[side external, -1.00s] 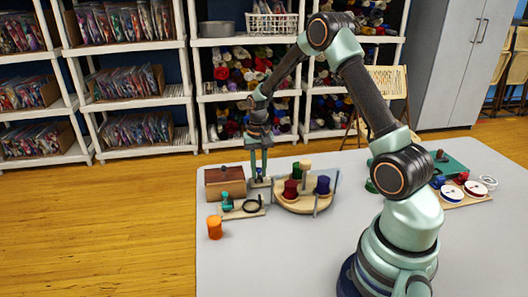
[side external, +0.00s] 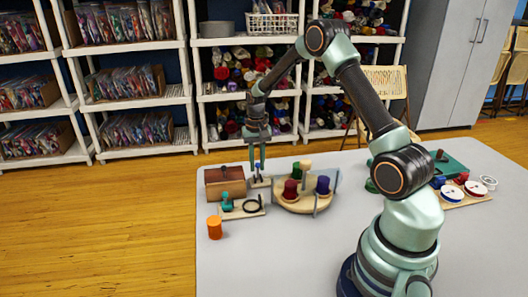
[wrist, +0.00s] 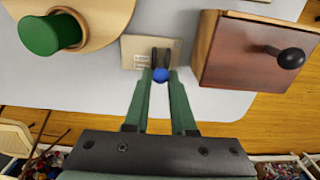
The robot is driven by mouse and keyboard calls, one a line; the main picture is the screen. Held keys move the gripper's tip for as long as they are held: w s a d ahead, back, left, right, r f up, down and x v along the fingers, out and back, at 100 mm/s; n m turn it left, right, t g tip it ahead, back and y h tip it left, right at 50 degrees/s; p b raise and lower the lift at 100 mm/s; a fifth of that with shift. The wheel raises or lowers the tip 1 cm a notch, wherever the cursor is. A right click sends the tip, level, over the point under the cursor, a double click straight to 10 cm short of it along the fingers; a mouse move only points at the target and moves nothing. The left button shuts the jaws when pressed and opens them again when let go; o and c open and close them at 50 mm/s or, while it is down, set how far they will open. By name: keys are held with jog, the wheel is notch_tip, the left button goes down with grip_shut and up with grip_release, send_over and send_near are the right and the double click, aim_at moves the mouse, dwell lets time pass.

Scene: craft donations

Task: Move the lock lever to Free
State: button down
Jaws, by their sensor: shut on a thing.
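The lock lever shows in the wrist view as a blue ball knob (wrist: 161,75) with dark parts behind it, on a small beige plate (wrist: 135,54) with printed labels too small to read. In the side view the plate (side external: 259,183) lies between the wooden box and the round stand. My gripper (wrist: 160,78) is shut on the knob, one green finger on each side. In the side view my gripper (side external: 259,168) points down over the plate. The lever's lower part is mostly hidden, and I cannot tell its setting.
A brown wooden box (side external: 226,184) with a dark knob stands close on one side. A round wooden stand (side external: 299,207) with colored spools is close on the other. A small board (side external: 240,212) and an orange spool (side external: 215,228) lie nearer. The table front (side external: 270,265) is clear.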

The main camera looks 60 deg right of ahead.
jog(key=shift+w+d, duration=0.1)
jog(key=shift+w, duration=0.05)
jog(key=shift+w+d+f, duration=0.15)
jog(key=shift+w+d, duration=0.3)
jog(key=c, duration=1.2)
grip_release()
jog(key=shift+c, duration=0.2)
notch_tip(320, 180, up, 8)
jog(key=shift+f, duration=0.2)
jog(key=shift+a, duration=0.1)
